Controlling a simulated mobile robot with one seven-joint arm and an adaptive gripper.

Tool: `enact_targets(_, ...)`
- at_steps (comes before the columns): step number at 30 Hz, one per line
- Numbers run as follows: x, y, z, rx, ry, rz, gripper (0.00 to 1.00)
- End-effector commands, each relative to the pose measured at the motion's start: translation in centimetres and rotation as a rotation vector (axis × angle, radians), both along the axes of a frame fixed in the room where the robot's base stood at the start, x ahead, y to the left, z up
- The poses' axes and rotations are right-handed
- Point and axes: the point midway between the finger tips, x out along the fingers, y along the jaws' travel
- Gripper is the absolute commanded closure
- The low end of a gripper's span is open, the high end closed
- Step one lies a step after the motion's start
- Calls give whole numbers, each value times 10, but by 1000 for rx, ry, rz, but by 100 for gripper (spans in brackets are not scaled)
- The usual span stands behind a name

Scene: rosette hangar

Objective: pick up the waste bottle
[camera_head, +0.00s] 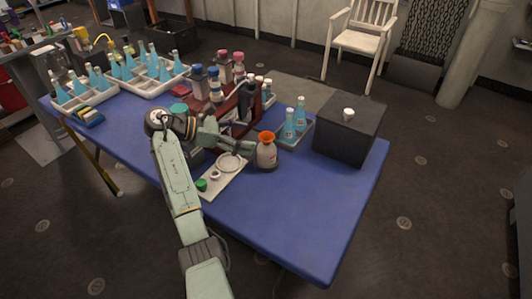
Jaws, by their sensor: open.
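A squat bottle with a pale body, a dark label and an orange funnel-like top (266,151) stands upright on the blue table; it looks like the waste bottle, though its label is too small to read. My arm reaches over the table from the front. My gripper (249,147) points right at the bottle's left side, with its fingertips very near it. The jaws are open. Whether they touch the bottle or lie on either side of it cannot be told, as the fingers are small and partly overlapped here.
A pale tray with a round dish (229,162) and a green cap (201,185) lies just left of the bottle. A dark red rack (238,104) with several bottles stands behind. A tray with blue bottles (296,136) and a dark box (349,133) stand right. The table's front right is clear.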

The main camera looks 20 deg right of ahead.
Motion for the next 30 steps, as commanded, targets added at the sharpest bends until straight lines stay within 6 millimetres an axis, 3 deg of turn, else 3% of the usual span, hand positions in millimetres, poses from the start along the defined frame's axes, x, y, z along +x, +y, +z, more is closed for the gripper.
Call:
enact_targets(2, 0, 0, -16, -1, 2, 2, 25)
enact_targets(6, -2, -18, -21, 0, -3, 0, 25)
enact_targets(14, -3, -29, -29, 1, -5, 0, 25)
enact_targets(21, -6, -56, -44, 0, -4, 0, 25)
enact_targets(30, -7, -69, -42, 0, -3, 2, 25)
